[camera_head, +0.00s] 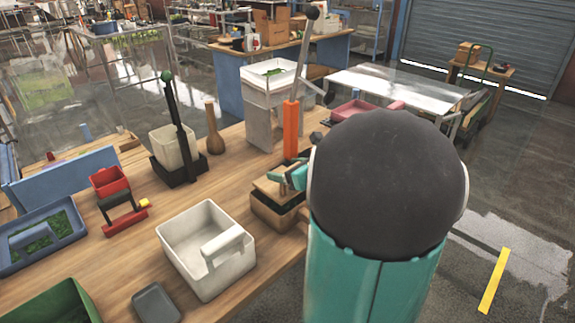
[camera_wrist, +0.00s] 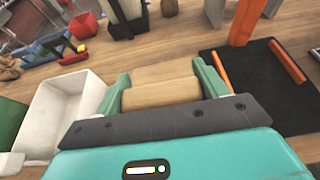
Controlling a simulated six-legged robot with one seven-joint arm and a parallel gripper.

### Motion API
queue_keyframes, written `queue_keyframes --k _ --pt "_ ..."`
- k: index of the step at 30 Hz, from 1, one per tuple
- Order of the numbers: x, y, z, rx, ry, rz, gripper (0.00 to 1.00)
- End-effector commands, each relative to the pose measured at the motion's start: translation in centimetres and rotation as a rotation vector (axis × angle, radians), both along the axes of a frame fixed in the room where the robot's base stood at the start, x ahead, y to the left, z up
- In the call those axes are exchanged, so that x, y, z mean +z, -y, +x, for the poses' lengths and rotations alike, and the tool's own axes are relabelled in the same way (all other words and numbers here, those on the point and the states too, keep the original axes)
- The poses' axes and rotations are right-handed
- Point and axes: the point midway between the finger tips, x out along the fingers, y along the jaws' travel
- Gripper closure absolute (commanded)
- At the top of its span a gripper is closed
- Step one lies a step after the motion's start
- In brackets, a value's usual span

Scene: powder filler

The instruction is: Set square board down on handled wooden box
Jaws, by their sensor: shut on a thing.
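My gripper (camera_head: 290,179) is shut on the light wooden square board (camera_head: 270,191), at the right side of the wooden bench. In the wrist view the two green fingers of my gripper (camera_wrist: 163,88) stand at either side of the pale board (camera_wrist: 160,93). The wooden box (camera_head: 272,214) is directly below the board in the head view, its right part hidden by my arm. The board looks roughly level, over or on the box. I cannot tell whether they touch. The box's handle is not clear to see.
A white bin (camera_head: 207,262) stands to the left of the box. An orange post with a long lever (camera_head: 291,130) rises just behind it, on a dark mat (camera_wrist: 265,85). A wooden pestle-like piece (camera_head: 214,130) and a black stand (camera_head: 180,170) are farther back.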

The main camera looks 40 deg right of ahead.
Motion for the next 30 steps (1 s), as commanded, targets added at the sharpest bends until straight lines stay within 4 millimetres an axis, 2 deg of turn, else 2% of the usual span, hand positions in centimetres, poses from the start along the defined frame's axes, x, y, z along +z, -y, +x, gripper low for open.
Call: queue_keyframes --k 30 --pt "-5.5 -0.1 0.0 0.001 -0.001 0.002 0.52"
